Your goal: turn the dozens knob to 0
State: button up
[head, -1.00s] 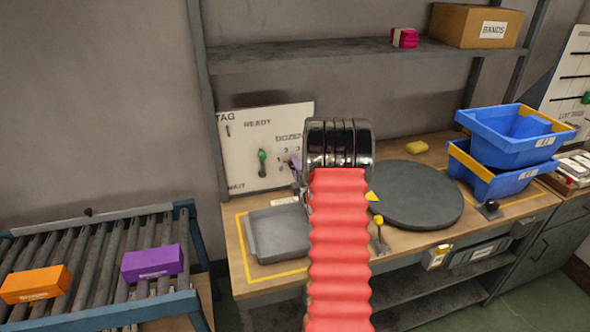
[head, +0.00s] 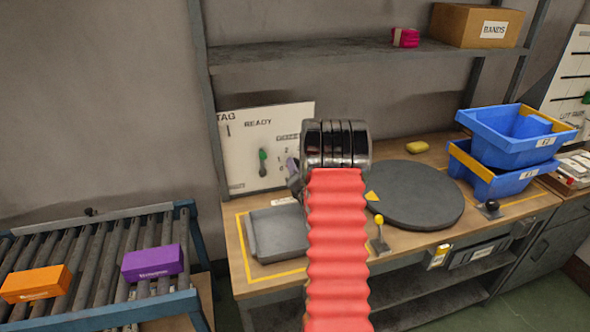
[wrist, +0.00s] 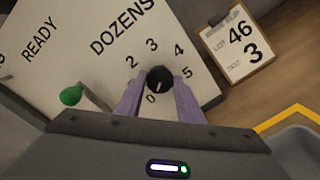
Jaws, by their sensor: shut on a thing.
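The dozens knob (wrist: 158,78) is a small round black knob under the word DOZENS on a white board (wrist: 105,35); the board also shows in the head view (head: 240,130). Numbers 0, 2, 3, 4 and 5 are readable around it in the wrist view. A short pale mark on the knob points down, roughly towards the 0. My gripper (wrist: 158,90) has its two lavender fingers shut on the knob, one on each side. In the head view my gripper (head: 293,172) is at the board's right side, and my arm hides the knob.
A green-tipped lever (wrist: 71,96) sits left of the knob on the same board. A card (wrist: 236,45) reading 46 and 3 lies to the right. A grey tray (head: 275,235) and a dark round turntable (head: 425,195) occupy the table below.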

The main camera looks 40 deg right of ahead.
jog(key=shift+w+a+f, duration=0.1)
jog(key=shift+w+a, duration=0.05)
jog(key=shift+a, duration=0.15)
jog(key=o, duration=1.1)
jog(key=shift+d, duration=0.15)
jog(key=shift+c, duration=0.2)
jog(key=v, duration=1.4)
jog(key=shift+d, duration=0.1)
